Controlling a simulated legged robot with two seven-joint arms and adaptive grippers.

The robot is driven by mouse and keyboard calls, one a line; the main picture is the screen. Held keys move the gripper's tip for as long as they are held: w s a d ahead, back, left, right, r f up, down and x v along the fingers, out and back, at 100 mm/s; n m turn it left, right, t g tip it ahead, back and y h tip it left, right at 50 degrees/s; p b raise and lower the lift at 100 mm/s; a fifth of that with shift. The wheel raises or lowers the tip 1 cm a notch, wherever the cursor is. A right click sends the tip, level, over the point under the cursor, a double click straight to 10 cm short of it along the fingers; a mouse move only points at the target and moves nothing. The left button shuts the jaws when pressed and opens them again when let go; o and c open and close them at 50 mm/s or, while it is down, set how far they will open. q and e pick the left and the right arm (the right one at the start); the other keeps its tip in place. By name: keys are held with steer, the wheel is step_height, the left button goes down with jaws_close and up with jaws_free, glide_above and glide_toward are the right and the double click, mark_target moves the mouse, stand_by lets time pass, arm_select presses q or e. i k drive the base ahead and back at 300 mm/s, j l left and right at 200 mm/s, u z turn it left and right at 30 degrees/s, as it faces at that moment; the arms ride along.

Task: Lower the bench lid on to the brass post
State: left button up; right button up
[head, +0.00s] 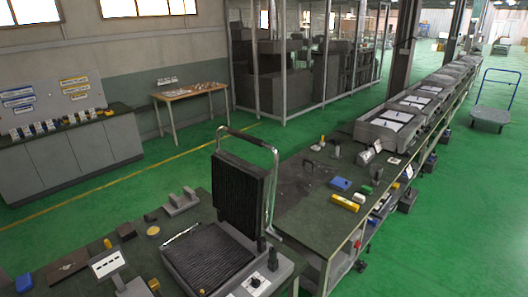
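The bench lid (243,186) is a black ribbed plate standing raised, tilted slightly back, at the rear of a grey heating unit. A metal loop handle (246,137) rises above its top edge. Neither of my grippers is in view.
The dark green bench (190,218) holds a white-topped block (108,264), a grey bracket (181,203) and a thin rod (181,233). Behind the lid, another bench carries a blue block (340,184) and a yellow block (344,203). Green floor lies beyond.

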mark_target(243, 192)
steer(key=i+l+u, duration=0.1)
steer(key=i+l, duration=0.15)
steer(key=i+l+u, duration=0.1)
steer(key=i+l, duration=0.2)
steer(key=l, duration=0.2)
steer(key=i+l+u, duration=0.1)
steer(key=i+l, duration=0.15)
steer(key=l, duration=0.15)
